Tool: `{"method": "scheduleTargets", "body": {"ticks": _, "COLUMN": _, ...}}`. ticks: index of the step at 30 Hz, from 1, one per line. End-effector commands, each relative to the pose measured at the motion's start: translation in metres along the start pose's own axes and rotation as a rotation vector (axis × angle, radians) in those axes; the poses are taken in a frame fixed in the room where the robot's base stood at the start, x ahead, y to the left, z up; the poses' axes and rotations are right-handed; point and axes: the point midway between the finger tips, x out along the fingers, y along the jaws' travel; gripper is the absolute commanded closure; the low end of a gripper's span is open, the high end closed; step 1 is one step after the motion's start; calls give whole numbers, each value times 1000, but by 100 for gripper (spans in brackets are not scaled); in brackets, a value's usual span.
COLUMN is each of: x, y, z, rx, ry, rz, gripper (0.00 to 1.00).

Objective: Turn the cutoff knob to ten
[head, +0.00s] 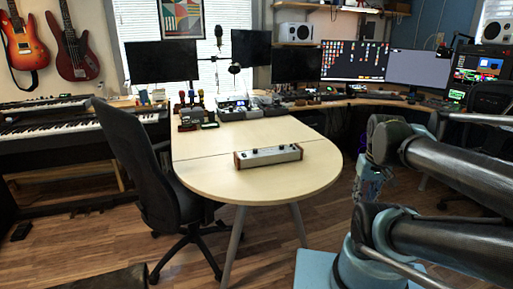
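A small box-shaped unit (268,156) with a light front, darker ends and a row of dark knobs on top sits near the rounded front end of the pale wooden table (245,185). The knobs are too small to read: I cannot tell which one is the cutoff knob or where it points. My arm's dark links fill the right side of the head view, apart from the unit. I cannot make out my gripper in this view.
A black office chair (135,160) stands against the table's left side. Small gear (235,108) covers the table's far end, and monitors (353,62) line the back. A keyboard (50,122) stands at left. The table around the unit is clear, with open wooden floor (265,255) in front.

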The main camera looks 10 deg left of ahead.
Motion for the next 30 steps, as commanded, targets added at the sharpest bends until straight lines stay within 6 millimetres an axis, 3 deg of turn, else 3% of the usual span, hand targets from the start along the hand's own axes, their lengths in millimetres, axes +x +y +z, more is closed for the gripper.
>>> {"method": "scheduleTargets", "body": {"ticks": 8, "x": -59, "y": -30, "z": -75, "rx": -541, "ry": -25, "rz": -35, "gripper": 73}}
{"method": "scheduleTargets", "body": {"ticks": 17, "x": -109, "y": -84, "z": -160, "rx": -1164, "ry": -41, "rz": -83, "gripper": 73}}
{"method": "scheduleTargets", "body": {"ticks": 23, "x": -132, "y": -135, "z": -213, "rx": -1580, "ry": -43, "rz": -120, "gripper": 73}}
{"method": "scheduleTargets", "body": {"ticks": 30, "x": -152, "y": -212, "z": -266, "rx": -2078, "ry": -37, "rz": -172, "gripper": 73}}
